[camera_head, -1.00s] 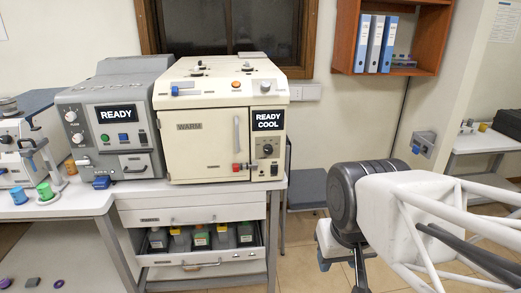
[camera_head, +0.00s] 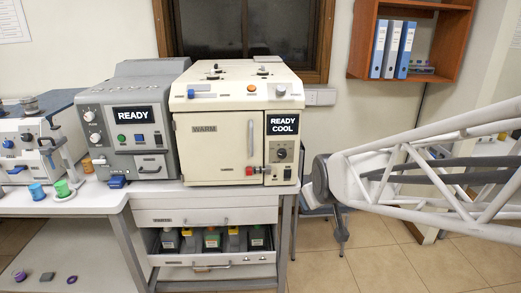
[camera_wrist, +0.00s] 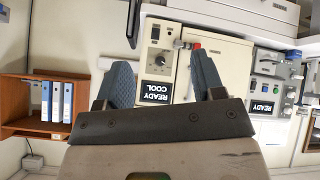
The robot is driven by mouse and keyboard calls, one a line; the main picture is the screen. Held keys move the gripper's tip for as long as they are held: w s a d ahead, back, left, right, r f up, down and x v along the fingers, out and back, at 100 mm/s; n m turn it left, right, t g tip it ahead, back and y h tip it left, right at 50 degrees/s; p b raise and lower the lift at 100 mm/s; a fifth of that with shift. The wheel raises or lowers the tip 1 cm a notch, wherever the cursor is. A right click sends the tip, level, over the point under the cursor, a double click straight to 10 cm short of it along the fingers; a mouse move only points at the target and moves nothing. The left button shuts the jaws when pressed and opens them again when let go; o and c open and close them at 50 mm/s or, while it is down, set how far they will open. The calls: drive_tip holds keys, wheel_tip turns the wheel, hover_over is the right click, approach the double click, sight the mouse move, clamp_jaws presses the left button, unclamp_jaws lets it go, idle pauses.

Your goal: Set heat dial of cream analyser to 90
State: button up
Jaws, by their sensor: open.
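The cream analyser (camera_head: 223,150) is the cream box on the bench, with a door marked WARM and a display reading READY COOL. Its dark round dial (camera_head: 281,153) sits below the display on the right panel; I cannot read its setting. In the wrist view, turned upside down, the dial (camera_wrist: 160,60) shows between the two blue-grey fingers of my gripper (camera_wrist: 164,75). My gripper is open and empty, apart from the panel. In the head view it is largely hidden by my arm, right of the analyser.
The analyser's door handle (camera_head: 250,138) and red latch (camera_head: 249,171) stick out left of the dial. An open drawer (camera_head: 210,258) with several bottles is below. A wooden shelf (camera_head: 361,40) hangs at right.

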drive_tip(key=w+a+f+n+t, duration=0.1)
drive_tip(key=w+f+n+t, duration=0.2)
drive_tip(key=w, duration=1.1)
drive_tip(key=n+t+y, duration=0.1)
drive_tip(key=n+t, duration=0.3)
drive_tip(key=t, duration=0.2)
approach(283, 155)
drive_tip(key=shift+w+f+n+t+y, duration=0.3)
drive_tip(key=shift+w+n, duration=0.1)
drive_tip(key=shift+w, duration=0.3)
drive_tip(key=shift+w, duration=0.15)
drive_tip(key=shift+w+a, duration=0.15)
drive_tip(key=shift+w, duration=1.7)
drive_tip(key=shift+w+a, duration=0.2)
drive_tip(key=shift+w, duration=1.7)
drive_tip(key=c, duration=0.9)
